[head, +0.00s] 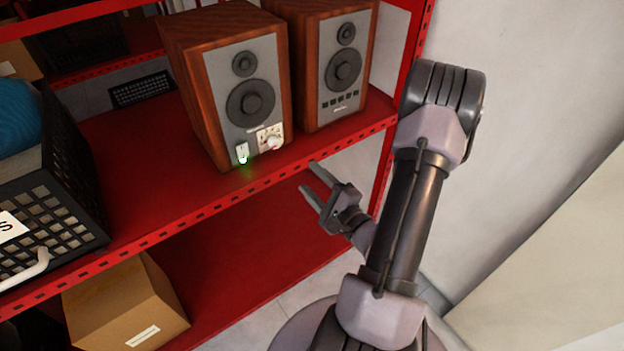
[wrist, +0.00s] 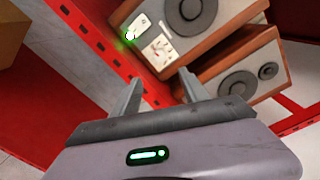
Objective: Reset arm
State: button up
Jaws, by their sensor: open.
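My gripper (head: 312,181) is open and empty in the head view, just in front of the red shelf's front edge and below the two speakers. In the wrist view my gripper (wrist: 158,85) shows two spread fingers with nothing between them. The left speaker (head: 243,100) is wooden with a grey front, a switch with a green light and a small knob panel. It also shows in the wrist view (wrist: 215,30). The right speaker (head: 343,75) stands beside it, and it shows at the right in the wrist view (wrist: 245,80). My gripper appears apart from both.
The red shelf (head: 140,190) holds the speakers and a black crate (head: 75,180) at the left. A cardboard box (head: 125,305) sits on the lower level. A red post (head: 385,165) rises behind my arm. A pale wall (head: 540,90) bounds the right side.

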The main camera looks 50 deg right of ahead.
jog(key=w+a+r+n+g+y, duration=0.1)
jog(key=a+r+n+g+y, duration=0.1)
jog(key=a+r+n+y, duration=0.45)
jog(key=w+a+r+n+g+y, duration=0.15)
jog(key=a+y, duration=0.25)
jog(key=a, duration=0.5)
jog(key=w+a+r+n+g+y, duration=0.1)
jog(key=w+a+r+n+y, duration=0.15)
jog(key=a+y, duration=0.35)
jog(key=s+a+n+g+h, duration=0.6)
jog(key=s+a+n+g, duration=0.45)
jog(key=s+a, duration=0.3)
jog(key=d+r+t+h, duration=0.3)
jog(key=d+r+h, duration=0.1)
jog(key=r, duration=0.2)
jog(key=shift+r+t, duration=0.15)
jog(key=shift+t, duration=0.15)
